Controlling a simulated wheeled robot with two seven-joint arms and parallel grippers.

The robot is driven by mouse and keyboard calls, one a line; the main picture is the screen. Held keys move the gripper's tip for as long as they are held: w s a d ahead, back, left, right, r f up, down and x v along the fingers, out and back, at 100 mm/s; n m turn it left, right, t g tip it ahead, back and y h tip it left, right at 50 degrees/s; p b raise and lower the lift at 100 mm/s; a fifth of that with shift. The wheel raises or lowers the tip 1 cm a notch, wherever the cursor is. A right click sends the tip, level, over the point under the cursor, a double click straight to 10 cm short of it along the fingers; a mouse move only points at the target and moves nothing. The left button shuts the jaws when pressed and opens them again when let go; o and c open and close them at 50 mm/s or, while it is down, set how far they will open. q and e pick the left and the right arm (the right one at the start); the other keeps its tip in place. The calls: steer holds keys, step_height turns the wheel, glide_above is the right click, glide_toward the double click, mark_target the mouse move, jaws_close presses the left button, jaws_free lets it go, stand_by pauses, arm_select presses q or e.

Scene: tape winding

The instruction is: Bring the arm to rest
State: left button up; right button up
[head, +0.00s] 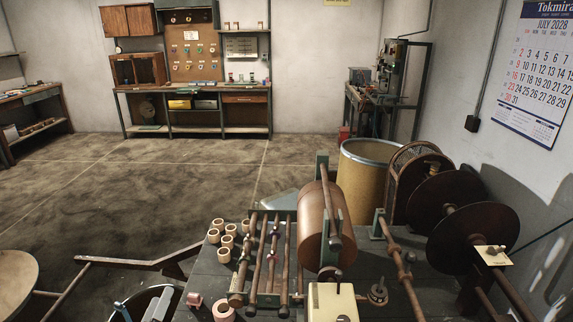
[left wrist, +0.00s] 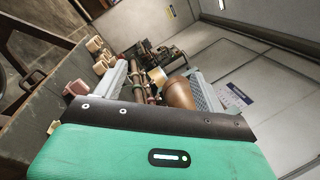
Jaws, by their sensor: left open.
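My left gripper (head: 143,302) is low at the bottom edge of the head view, left of the winding bench (head: 200,270). Only its end shows there. In the left wrist view its two grey fingers (left wrist: 160,82) stand wide apart with nothing between them. Past them, the copper-brown drum (left wrist: 181,93) and the cream tape rolls (left wrist: 98,55) show at a distance. My right gripper is in neither view.
The bench carries cream rolls (head: 227,241), metal rods (head: 271,262), a large brown drum (head: 314,225) and dark discs (head: 472,238) at right. A tan barrel (head: 362,176) stands behind it. A round stool top (head: 16,279) is at lower left. Open floor (head: 130,195) lies beyond.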

arm_select(q)
steer(key=s+a+f+n+g+y, duration=0.3)
steer(key=s+n+g+y, duration=0.15)
steer(key=n, duration=0.55)
steer(key=s+a+f+n+g+y, duration=0.25)
steer(key=s+f+n+y, duration=0.2)
steer(key=n, duration=0.55)
steer(key=s+d+f+n+g+h, duration=0.3)
steer(key=s+d+g, duration=0.2)
steer(key=s, duration=0.3)
steer(key=s+d+f+n+g+h, duration=0.2)
steer(key=s+d+f+g+h, duration=0.2)
steer(key=s+d, duration=0.25)
step_height(320, 180, down, 30)
steer(key=s+g, duration=0.1)
steer(key=g, duration=0.1)
steer(key=s+a+f, duration=0.2)
steer(key=s+f, duration=0.8)
steer(key=s+a+f+g, duration=0.1)
steer(key=s+f, duration=0.9)
steer(key=shift+a+f, duration=0.35)
steer(key=shift+a, duration=0.05)
